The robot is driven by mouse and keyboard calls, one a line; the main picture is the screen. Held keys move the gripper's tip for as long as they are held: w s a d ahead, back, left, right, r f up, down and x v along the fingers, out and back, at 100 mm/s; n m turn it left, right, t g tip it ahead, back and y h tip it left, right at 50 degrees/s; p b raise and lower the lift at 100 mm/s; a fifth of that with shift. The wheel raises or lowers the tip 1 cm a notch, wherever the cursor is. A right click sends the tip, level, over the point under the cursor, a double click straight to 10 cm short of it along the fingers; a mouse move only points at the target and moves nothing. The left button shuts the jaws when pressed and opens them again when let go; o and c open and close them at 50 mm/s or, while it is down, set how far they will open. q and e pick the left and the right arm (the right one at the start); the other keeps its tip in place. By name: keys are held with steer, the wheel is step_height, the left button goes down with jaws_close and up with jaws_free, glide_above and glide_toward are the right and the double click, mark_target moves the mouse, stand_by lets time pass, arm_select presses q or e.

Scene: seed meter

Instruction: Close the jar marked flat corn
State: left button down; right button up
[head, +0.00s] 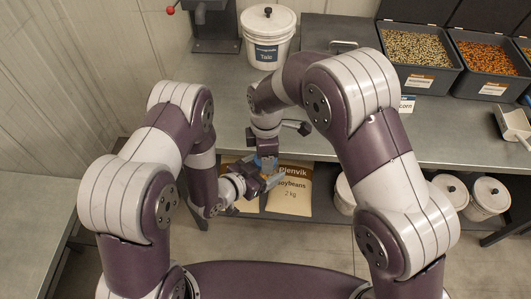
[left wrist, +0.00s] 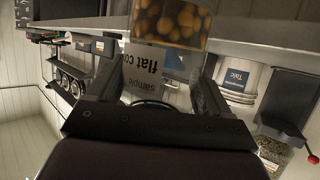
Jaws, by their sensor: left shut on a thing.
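The clear jar (left wrist: 172,22) with orange-brown kernels shows upside down in the left wrist view. Its white label (left wrist: 143,68) reads "sample" and "flat co", the rest cut off. My left gripper (head: 254,184) is shut on this jar, with one finger on each side of it in the wrist view. In the head view the jar is mostly hidden by the grippers, in front of the bench edge. My right gripper (head: 267,161) is close above the left one, pointing down. Its fingers are too small to read, and I cannot make out a lid there.
The metal bench (head: 330,129) has a white Talc bucket (head: 267,52) and grey seed bins (head: 422,76) at the back. A scoop (head: 514,123) lies at right. Below are a soybeans bag (head: 294,200) and white buckets (head: 488,192). The bench front is largely clear.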

steer(key=o, duration=1.2)
steer(key=shift+c, duration=0.2)
steer(key=shift+r, duration=2.25)
steer(key=shift+o, duration=1.3)
